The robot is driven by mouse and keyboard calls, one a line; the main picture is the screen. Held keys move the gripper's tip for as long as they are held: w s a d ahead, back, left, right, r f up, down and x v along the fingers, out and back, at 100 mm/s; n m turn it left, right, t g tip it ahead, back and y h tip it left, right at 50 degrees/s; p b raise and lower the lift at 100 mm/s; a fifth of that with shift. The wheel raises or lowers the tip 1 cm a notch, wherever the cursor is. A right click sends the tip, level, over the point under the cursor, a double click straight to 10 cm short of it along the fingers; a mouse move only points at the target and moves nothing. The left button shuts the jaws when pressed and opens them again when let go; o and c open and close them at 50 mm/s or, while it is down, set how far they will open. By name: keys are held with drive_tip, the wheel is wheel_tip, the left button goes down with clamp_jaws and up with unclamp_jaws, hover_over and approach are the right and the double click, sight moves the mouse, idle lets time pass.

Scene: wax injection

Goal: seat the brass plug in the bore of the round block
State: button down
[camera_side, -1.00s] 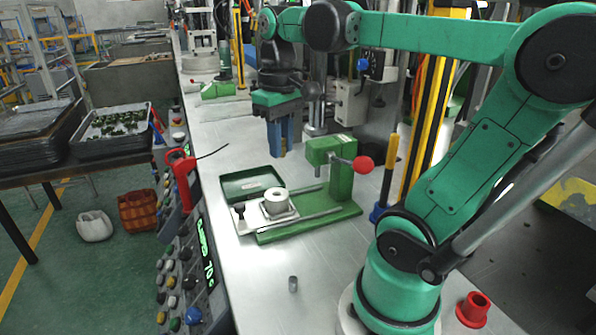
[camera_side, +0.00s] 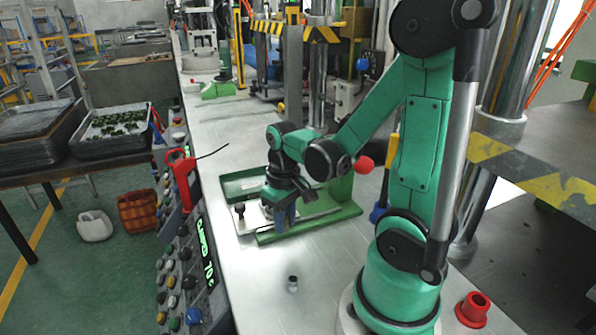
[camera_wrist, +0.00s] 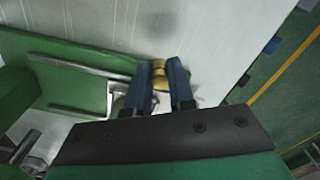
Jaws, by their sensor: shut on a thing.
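My gripper (camera_side: 284,219) is low over the green fixture in the side view, its blue fingers pointing down. In the wrist view, my gripper (camera_wrist: 167,82) is shut on the brass plug (camera_wrist: 159,70), whose gold-coloured body shows between the fingertips. The plug cannot be made out in the side view. The round block is hidden behind my gripper in the side view, and I cannot make it out clearly in the wrist view. How the plug lies relative to the bore cannot be told.
A green press-like fixture (camera_side: 344,208) with a red knob (camera_side: 363,165) stands close to my arm. A green tray (camera_side: 240,183) lies behind. A red flanged part (camera_side: 473,309) sits near my base.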

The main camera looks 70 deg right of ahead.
sight(286, 247)
drive_tip(key=shift+f, duration=2)
drive_tip(key=c, duration=1)
unclamp_jaws()
drive_tip(key=shift+c, duration=0.2)
drive_tip(key=shift+r, duration=0.1)
wheel_tip(286, 247, up, 12)
drive_tip(key=shift+f, duration=0.2)
drive_tip(key=w+a+n+t, duration=0.2)
drive_tip(key=w+a+t, duration=0.2)
drive_tip(key=a, duration=0.4)
drive_tip(key=shift+r+n+t+h, duration=0.3)
drive_tip(key=shift+r+n+t, duration=0.15)
drive_tip(key=shift+t, duration=0.15)
drive_tip(key=o, duration=0.4)
drive_tip(key=shift+w+a+r+n+t, duration=0.15)
drive_tip(key=shift+w+a+n+t, duration=0.1)
drive_tip(key=shift+a+t, duration=0.35)
drive_tip(key=shift+w+a+r+n+t, duration=0.15)
drive_tip(key=shift+w+a+t, duration=0.2)
drive_tip(key=shift+a, duration=0.4)
